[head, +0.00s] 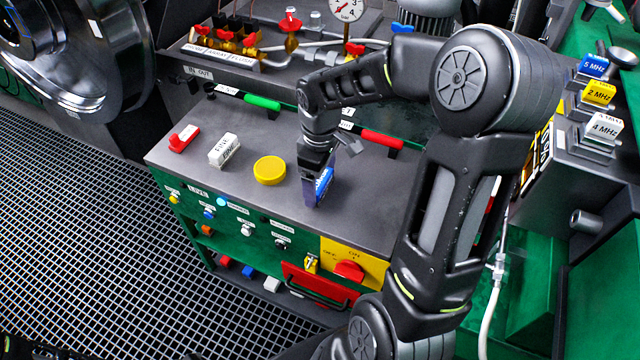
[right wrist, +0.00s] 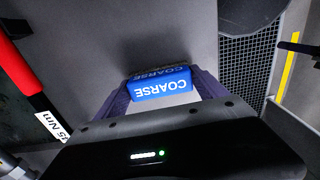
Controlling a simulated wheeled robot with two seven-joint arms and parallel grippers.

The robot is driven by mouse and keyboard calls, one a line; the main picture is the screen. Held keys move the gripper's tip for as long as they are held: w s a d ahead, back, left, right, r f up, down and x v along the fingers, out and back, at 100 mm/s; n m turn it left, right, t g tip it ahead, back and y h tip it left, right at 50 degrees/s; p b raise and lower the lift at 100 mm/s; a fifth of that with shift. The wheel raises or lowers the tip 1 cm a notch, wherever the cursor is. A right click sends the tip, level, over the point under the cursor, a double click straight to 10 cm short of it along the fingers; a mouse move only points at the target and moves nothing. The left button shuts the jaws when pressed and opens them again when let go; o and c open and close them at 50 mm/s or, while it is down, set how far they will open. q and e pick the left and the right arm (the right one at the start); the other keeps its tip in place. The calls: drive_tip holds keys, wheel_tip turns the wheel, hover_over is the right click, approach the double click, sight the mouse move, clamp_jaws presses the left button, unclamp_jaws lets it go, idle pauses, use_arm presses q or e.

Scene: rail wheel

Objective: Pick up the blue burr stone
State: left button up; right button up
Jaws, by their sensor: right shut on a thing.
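The blue burr stone (head: 323,182) stands on the grey bench top, right of the yellow disc. In the right wrist view the blue burr stone (right wrist: 160,84) shows the word COARSE and sits between the two fingers. My right gripper (head: 314,190) points down at it and is shut on it; its fingers (right wrist: 162,92) touch the stone's two ends. I cannot tell whether the stone is clear of the bench top. My left gripper is not in view.
On the bench top (head: 225,185) lie a yellow disc (head: 269,170), a white block (head: 224,150) marked FINE and a red block (head: 184,138). Green (head: 262,102) and red (head: 382,139) handled tools lie behind. A metal wheel (head: 80,60) stands at the back left.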

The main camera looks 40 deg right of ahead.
drive_tip(key=c, duration=0.8)
wheel_tip(320, 180, up, 10)
drive_tip(key=shift+r, duration=0.1)
idle(0.6)
